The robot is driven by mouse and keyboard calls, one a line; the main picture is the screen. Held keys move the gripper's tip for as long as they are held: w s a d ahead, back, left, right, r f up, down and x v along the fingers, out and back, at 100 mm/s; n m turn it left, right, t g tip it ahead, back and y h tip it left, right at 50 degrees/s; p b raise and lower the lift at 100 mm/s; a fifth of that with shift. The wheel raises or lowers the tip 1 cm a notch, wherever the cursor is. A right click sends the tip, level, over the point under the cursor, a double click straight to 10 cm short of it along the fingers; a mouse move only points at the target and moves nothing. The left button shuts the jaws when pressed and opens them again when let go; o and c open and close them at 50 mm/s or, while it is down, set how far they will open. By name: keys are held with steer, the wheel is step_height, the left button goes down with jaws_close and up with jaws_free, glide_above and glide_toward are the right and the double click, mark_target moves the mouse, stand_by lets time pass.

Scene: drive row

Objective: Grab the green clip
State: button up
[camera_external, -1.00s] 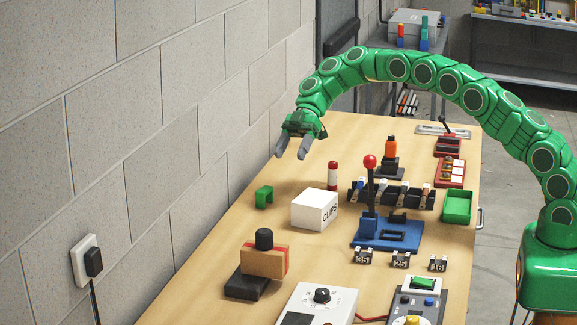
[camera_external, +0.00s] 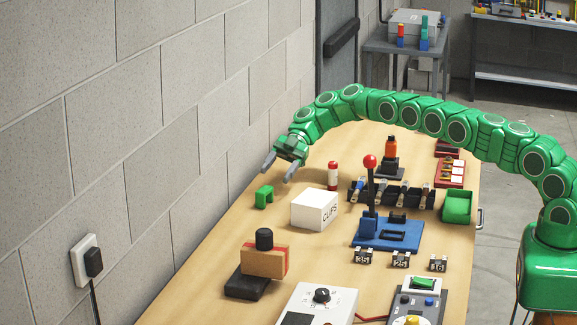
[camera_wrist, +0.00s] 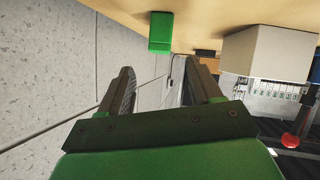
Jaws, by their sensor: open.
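The green clip (camera_external: 264,196) is a small bracket-like piece on the wooden table, near the wall side and left of the white box marked CLIPS (camera_external: 314,210). In the wrist view the clip (camera_wrist: 160,32) shows at the upper middle, beyond the fingertips and roughly between their lines. My gripper (camera_external: 279,172) is open and empty, above the table and a little up from the clip in the external view. Its two grey fingers (camera_wrist: 158,88) are apart and do not touch the clip.
A red and white cylinder (camera_external: 332,175) stands behind the box. A blue base with a red-knobbed lever (camera_external: 387,234) is to the right. A wooden block with a black knob (camera_external: 264,263) lies in front. The grey block wall (camera_external: 150,130) runs close along the left.

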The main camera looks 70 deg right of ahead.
mark_target(267, 186)
steer(key=shift+x, duration=3.3)
steer(key=shift+f, duration=0.1)
steer(key=shift+c, duration=0.3)
steer(key=c, duration=1)
